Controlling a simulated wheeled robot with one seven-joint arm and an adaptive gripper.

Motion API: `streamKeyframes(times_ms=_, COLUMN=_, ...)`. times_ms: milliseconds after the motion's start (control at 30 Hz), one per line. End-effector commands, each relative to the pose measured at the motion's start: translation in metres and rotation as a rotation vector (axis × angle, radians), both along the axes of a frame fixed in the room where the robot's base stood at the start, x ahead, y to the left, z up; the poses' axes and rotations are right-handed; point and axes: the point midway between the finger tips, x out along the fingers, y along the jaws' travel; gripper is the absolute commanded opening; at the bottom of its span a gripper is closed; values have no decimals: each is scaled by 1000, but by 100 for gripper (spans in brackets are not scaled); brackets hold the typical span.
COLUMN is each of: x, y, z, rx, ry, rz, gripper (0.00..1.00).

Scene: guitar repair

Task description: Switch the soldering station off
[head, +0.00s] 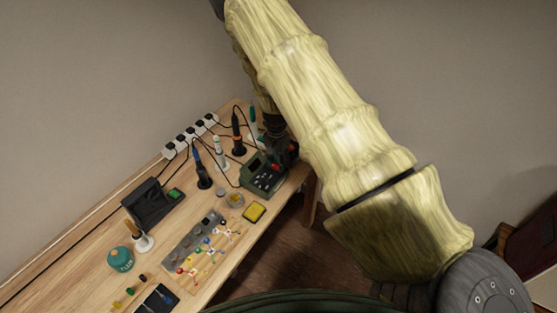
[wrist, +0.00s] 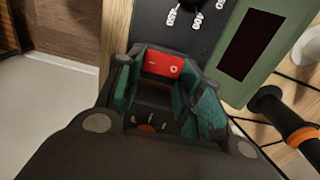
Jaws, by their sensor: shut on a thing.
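The soldering station (head: 258,183) is a green box with a dark front at the bench's right end. The wrist view shows its green casing (wrist: 279,20), a dark display (wrist: 251,45) and a red rocker switch (wrist: 163,63) marked with a line and a circle. My gripper (wrist: 164,78) is at the front panel, its teal-padded fingers on either side of the red switch. The fingers are shut on the switch, as far as I can see. Which side of the switch is pressed in is unclear.
An orange-and-black handled tool (wrist: 288,122) and its cable are close to my gripper's right. On the bench stand a blue-handled tool (head: 197,158), a power strip (head: 190,138), a yellow sponge (head: 254,212) and a teal jar (head: 121,260). Floor lies beyond the bench edge.

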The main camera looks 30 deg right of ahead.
Motion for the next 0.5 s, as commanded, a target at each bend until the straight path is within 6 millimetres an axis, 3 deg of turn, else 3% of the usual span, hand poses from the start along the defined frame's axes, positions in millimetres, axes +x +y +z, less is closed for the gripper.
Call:
streamKeyframes(times_ms=467, x=2, y=0, z=1, rx=-12, ry=22, rz=0, gripper=13)
streamKeyframes(times_ms=500, x=2, y=0, z=1, rx=-12, ry=21, rz=0, gripper=41)
